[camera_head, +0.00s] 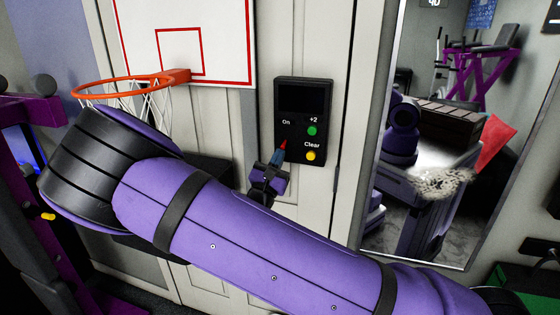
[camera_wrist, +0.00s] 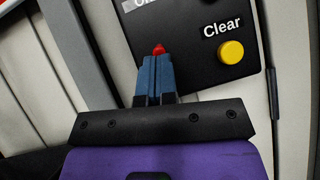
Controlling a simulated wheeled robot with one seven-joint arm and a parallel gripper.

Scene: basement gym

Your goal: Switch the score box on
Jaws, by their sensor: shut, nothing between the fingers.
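The black score box (camera_head: 304,96) is mounted on the pale wall panel, with a dark blank screen at its top. It has a label "On", a green button (camera_head: 312,131) under "+2" and a yellow button (camera_head: 311,156) under "Clear". The yellow button also shows in the wrist view (camera_wrist: 231,52). My gripper (camera_head: 279,151) is shut and empty, its blue fingers pointing up at the box's lower left. A red piece (camera_wrist: 158,49) shows right at the fingertips, below the "On" label; I cannot tell whether they touch it. The fingers partly hide that area.
A basketball hoop (camera_head: 130,82) with a white backboard (camera_head: 225,40) hangs left of the box. A mirror (camera_head: 440,225) stands to the right and reflects gym equipment. A purple rack (camera_head: 40,112) is at the far left.

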